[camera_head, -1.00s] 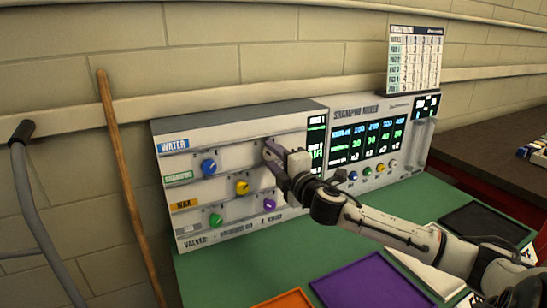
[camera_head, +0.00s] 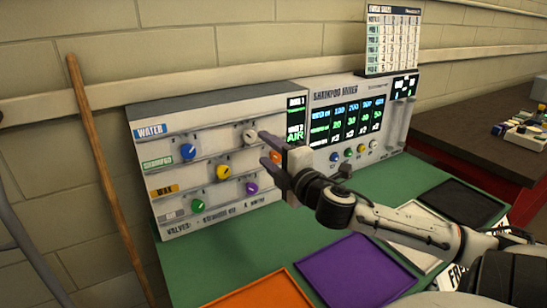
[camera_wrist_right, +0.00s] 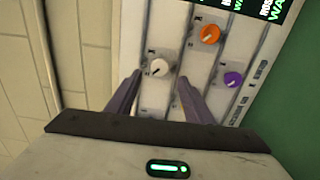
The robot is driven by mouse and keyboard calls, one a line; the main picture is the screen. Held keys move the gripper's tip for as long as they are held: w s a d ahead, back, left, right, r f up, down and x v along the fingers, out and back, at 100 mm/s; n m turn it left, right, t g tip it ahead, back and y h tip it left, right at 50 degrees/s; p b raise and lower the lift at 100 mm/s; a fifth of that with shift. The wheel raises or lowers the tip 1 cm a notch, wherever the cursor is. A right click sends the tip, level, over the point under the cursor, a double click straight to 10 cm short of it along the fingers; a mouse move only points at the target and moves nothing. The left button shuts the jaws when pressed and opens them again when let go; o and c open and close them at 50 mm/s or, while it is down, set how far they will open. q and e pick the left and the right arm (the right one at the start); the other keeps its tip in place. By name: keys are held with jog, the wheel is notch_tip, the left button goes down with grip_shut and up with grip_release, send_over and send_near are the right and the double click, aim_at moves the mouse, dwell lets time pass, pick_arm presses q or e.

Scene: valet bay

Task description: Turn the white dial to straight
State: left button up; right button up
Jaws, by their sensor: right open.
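The white dial (camera_head: 250,136) is on the upper row of the valve panel (camera_head: 180,122), right of the blue dial. Its pointer looks tilted, but its exact angle is too small to read. In the right wrist view the white dial (camera_wrist_right: 160,68) lies ahead of the gap between my fingertips. My right gripper (camera_head: 268,148) is open and empty, just in front of the panel and slightly right of the dial. It also shows open in the right wrist view (camera_wrist_right: 158,80), with a finger on either side of the dial. My left gripper is not in view.
Near the white dial are a blue dial (camera_head: 188,151), a yellow dial (camera_head: 222,172), a green dial (camera_head: 197,205), a purple dial (camera_head: 252,188) and an orange dial (camera_wrist_right: 209,34). The shampoo mixer (camera_head: 355,120) stands to the right. Purple (camera_head: 355,272) and orange (camera_head: 265,295) trays lie in front.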

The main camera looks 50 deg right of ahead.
jog(key=shift+v, duration=1.35)
